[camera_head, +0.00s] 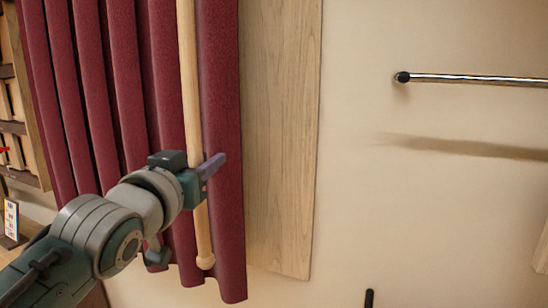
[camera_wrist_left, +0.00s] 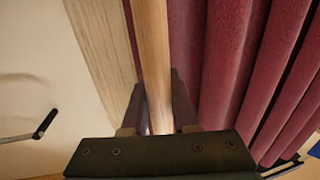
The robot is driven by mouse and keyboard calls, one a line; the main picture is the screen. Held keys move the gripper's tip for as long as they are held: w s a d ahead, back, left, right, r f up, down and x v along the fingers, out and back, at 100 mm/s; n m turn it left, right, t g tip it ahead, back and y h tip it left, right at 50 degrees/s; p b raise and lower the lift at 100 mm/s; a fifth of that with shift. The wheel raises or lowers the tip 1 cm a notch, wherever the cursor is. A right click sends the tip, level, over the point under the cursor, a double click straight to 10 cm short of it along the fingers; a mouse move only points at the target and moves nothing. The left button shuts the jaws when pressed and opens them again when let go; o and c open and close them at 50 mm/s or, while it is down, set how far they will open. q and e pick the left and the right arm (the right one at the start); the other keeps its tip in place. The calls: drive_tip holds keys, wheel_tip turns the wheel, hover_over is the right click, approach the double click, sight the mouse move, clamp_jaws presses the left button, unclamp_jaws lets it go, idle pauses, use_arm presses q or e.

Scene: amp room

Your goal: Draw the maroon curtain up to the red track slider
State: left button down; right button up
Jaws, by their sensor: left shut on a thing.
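The maroon curtain (camera_head: 120,110) hangs in folds across the left half of the head view, its right edge over a wooden panel. A pale wooden pull rod (camera_head: 188,70) hangs in front of it near that edge. My left gripper (camera_head: 205,172) is shut on the rod, a little above its knobbed lower end. In the left wrist view the rod (camera_wrist_left: 152,60) runs between the two fingers, with the curtain (camera_wrist_left: 225,60) on the right. The red track slider and the track are not in view. My right gripper is not in view.
A light wooden panel (camera_head: 280,130) stands right of the curtain against a cream wall (camera_head: 400,210). A metal bar (camera_head: 470,79) with a black end is on the wall at upper right. Wooden shelving (camera_head: 15,110) and a small card (camera_head: 11,220) are at far left.

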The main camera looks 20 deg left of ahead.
use_arm(q)
drive_tip(key=shift+d+r, duration=0.1)
drive_tip(key=shift+d, duration=0.05)
drive_tip(key=c, duration=1)
unclamp_jaws()
drive_tip(key=shift+s+d+b, duration=0.2)
drive_tip(key=shift+s, duration=1.45)
drive_tip(key=shift+s+d+b, duration=0.15)
drive_tip(key=shift+s+b, duration=0.1)
drive_tip(key=shift+s, duration=1.4)
drive_tip(key=shift+s+d+b, duration=0.2)
drive_tip(key=shift+s, duration=1.45)
